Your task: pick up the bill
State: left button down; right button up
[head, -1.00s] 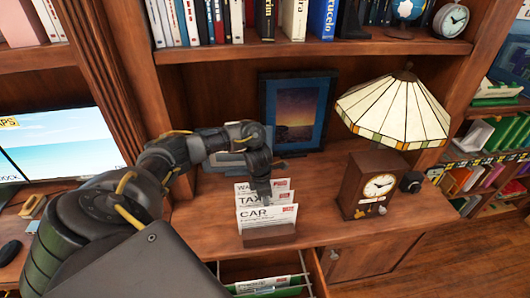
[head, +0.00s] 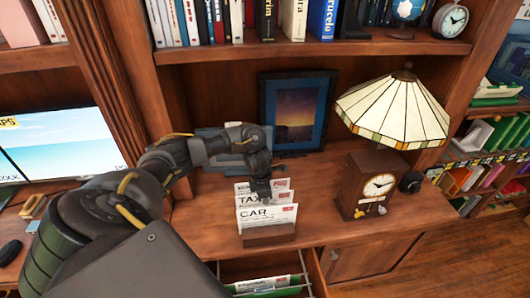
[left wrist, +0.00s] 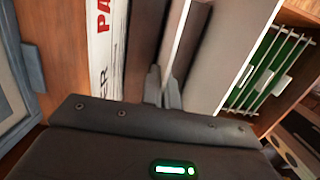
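Several bills stand upright in a small wooden holder (head: 268,241) on the shelf top. The CAR bill (head: 262,216) is in front, the TAX bill (head: 249,199) behind it, and another bill with a red stamp (head: 281,183) is at the back; it also shows in the left wrist view (left wrist: 104,50). My left gripper (head: 263,197) reaches down among the bills. In the left wrist view its fingers (left wrist: 164,92) are close together with a thin bill edge between them, apparently the TAX bill's. Their tips are partly hidden in the head view. My right gripper is not in view.
An open drawer (head: 311,274) with green hanging files lies just below the holder. A clock (head: 379,186) and a stained-glass lamp (head: 397,108) stand to the right. A framed picture (head: 297,112) stands behind. Shelf top between holder and clock is clear.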

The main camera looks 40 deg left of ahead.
pick_arm(q)
notch_tip(320, 180, up, 10)
jog(key=shift+p, duration=0.55)
dwell(0.5)
